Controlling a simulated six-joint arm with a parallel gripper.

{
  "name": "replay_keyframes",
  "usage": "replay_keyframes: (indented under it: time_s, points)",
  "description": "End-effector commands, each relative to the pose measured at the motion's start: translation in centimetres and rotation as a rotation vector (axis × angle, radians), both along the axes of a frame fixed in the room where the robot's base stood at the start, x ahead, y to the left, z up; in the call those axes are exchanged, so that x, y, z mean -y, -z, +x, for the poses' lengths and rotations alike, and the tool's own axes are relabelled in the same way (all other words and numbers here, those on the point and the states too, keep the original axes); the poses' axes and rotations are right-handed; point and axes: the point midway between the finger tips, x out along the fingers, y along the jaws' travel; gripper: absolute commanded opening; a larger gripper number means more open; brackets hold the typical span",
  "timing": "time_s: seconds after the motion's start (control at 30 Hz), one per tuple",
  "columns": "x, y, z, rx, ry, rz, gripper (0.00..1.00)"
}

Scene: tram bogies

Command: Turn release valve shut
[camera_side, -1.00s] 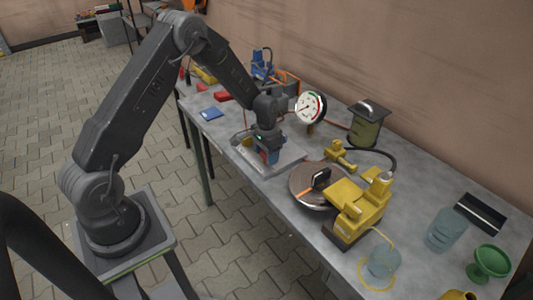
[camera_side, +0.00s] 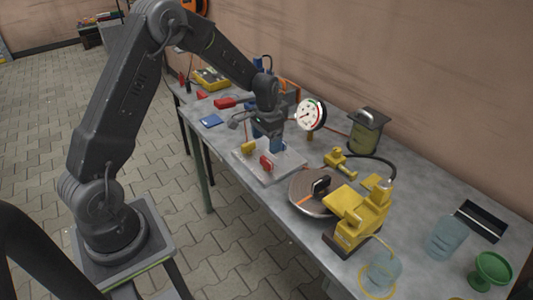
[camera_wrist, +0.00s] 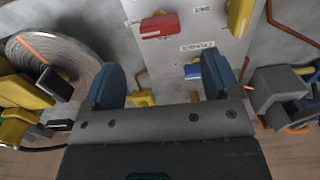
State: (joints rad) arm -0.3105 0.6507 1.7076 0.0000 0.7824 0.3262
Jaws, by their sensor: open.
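A pale valve plate (camera_side: 284,165) lies on the bench with a red handle (camera_side: 266,162) and a yellow handle (camera_side: 249,147). The wrist view shows the plate (camera_wrist: 200,25) with the red handle (camera_wrist: 160,25), the yellow handle (camera_wrist: 238,15), a blue handle (camera_wrist: 192,70) and small upside-down labels. I cannot read the labels surely enough to tell which handle is the release valve. My gripper (camera_side: 267,139) hangs above the back of the plate. In the wrist view its blue fingers are spread apart and empty (camera_wrist: 161,80), with the blue handle showing between them.
A round brown disc (camera_side: 311,197) and a yellow machine (camera_side: 357,214) stand right of the plate. A white dial gauge (camera_side: 310,115) and an olive canister (camera_side: 367,131) stand behind. A blue pad (camera_side: 211,121) lies left.

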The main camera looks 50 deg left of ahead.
Motion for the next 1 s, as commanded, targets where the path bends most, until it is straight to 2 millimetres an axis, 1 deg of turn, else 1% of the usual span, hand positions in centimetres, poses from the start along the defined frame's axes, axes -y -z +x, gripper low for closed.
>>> replay_keyframes:
  time_s: [0.03, 0.1, 0.2, 0.3, 0.43, 0.7, 0.77, 0.87, 0.97, 1.0]
  points:
    - [0.0, -1.2, 0.1, 0.004, 0.0, 0.002, 0.83]
    - [0.0, -2.5, 0.1, 0.004, 0.0, 0.001, 0.83]
    - [0.0, -3.8, 0.1, 0.002, 0.001, 0.001, 0.83]
    - [0.0, -4.7, 0.0, 0.0, 0.001, 0.0, 0.83]
    - [0.0, -5.2, 0.0, 0.001, 0.001, 0.0, 0.83]
    - [0.0, -5.2, 0.0, 0.0, 0.001, 0.0, 0.83]
    - [0.1, -5.5, -0.1, 0.004, 0.001, 0.001, 0.83]
    - [0.9, -7.1, -0.6, 0.025, 0.002, 0.008, 0.83]
    - [2.5, -10.0, -1.9, 0.066, 0.003, 0.018, 0.83]
    - [3.3, -11.4, -2.8, 0.086, 0.002, 0.023, 0.83]
